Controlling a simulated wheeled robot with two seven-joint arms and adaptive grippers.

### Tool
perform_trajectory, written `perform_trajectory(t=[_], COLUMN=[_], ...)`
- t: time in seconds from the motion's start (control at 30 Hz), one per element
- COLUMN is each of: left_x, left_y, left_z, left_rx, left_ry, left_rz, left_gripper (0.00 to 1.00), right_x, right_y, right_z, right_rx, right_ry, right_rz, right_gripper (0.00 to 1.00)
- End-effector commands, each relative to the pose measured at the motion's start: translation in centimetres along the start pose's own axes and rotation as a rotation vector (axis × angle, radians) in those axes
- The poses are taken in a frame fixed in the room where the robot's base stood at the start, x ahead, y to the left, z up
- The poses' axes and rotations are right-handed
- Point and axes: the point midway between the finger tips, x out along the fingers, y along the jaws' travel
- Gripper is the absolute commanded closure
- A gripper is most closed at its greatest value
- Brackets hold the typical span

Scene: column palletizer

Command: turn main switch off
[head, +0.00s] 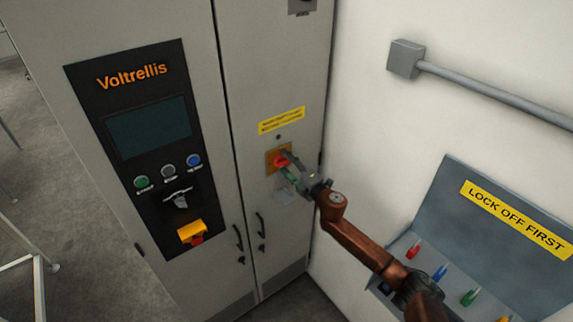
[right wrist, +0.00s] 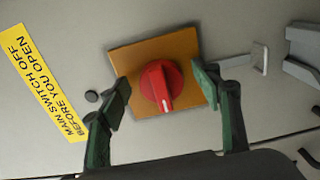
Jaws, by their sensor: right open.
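The main switch is a red rotary knob (right wrist: 161,87) with a white pointer mark, on an orange-yellow square plate (right wrist: 190,50). In the head view the red knob (head: 281,161) sits on the right cabinet door, partly covered by my gripper. My right gripper (right wrist: 163,90) is open, with one green-padded finger on each side of the knob in the right wrist view. Gaps show between both fingers and the knob. In the head view the right gripper (head: 290,172) reaches the plate from the right. My left gripper is not in view.
A yellow warning label (head: 282,120) is above the switch. A black panel (head: 150,150) with a screen and buttons is on the left door. Door handles (head: 260,224) are below. A grey lock-off station (head: 480,225) with coloured padlocks is on the right wall.

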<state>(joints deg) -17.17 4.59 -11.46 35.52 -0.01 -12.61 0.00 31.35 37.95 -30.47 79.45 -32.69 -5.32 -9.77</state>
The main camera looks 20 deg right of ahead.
Motion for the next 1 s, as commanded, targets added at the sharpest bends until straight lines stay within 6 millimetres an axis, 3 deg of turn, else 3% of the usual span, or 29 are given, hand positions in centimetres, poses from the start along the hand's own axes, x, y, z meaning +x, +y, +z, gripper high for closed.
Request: perform_trajectory(t=[0.27,0.7,1.0], left_x=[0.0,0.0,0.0], left_y=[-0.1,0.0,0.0], left_z=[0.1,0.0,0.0], left_rx=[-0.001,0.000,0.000], left_ry=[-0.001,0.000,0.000], left_rz=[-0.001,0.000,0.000], left_gripper=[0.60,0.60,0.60], right_x=[-0.8,-9.2,-11.9], right_y=[0.0,-0.1,0.0], right_z=[0.0,0.0,0.0], right_rx=[0.000,0.000,0.000], right_ry=[0.000,0.000,0.000], right_rz=[0.001,-0.002,0.000], right_gripper=[0.42,0.42,0.42])
